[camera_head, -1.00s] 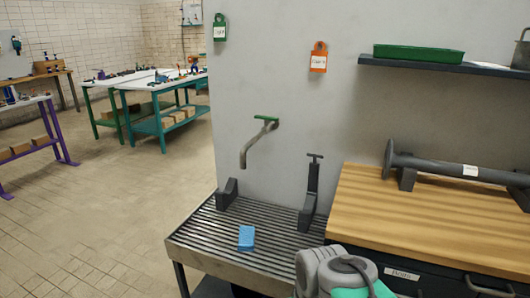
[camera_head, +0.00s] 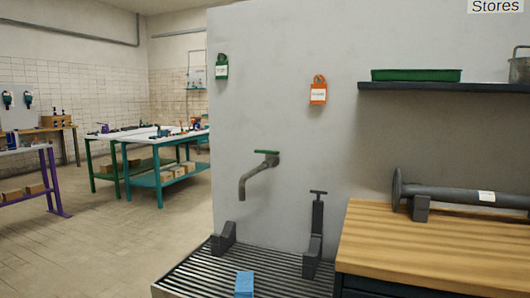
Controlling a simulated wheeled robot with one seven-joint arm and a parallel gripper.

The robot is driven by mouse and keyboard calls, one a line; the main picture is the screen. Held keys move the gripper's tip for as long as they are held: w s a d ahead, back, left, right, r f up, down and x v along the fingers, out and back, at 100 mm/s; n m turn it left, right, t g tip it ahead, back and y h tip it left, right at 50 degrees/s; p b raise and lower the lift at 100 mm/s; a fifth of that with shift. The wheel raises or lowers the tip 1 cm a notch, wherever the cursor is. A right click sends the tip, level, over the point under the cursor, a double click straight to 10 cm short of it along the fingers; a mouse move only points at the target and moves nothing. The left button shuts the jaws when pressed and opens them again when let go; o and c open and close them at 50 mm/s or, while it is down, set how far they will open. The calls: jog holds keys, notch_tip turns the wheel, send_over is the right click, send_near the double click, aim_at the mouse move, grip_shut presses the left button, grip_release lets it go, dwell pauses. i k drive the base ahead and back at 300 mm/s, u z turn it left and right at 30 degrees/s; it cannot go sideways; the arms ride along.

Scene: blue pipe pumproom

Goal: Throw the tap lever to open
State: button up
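The tap (camera_head: 258,177) is a grey bent spout coming out of the pale wall panel, above the slatted drain bench. Its green lever (camera_head: 266,152) sits on top of the tap and lies roughly level, pointing along the wall to the left and right. Nothing touches the lever. My gripper is not in view.
The slatted bench (camera_head: 190,276) below the tap carries two dark brackets (camera_head: 223,238) (camera_head: 314,240) and a blue block (camera_head: 244,284). A wooden worktop (camera_head: 410,247) with a grey flanged pipe (camera_head: 455,194) stands at right, under a shelf (camera_head: 440,87). Open floor (camera_head: 110,245) lies left.

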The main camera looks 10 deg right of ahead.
aim_at(267, 152)
jog(key=u, duration=1.7)
jog(key=i, duration=1.65)
jog(key=z, duration=2.7)
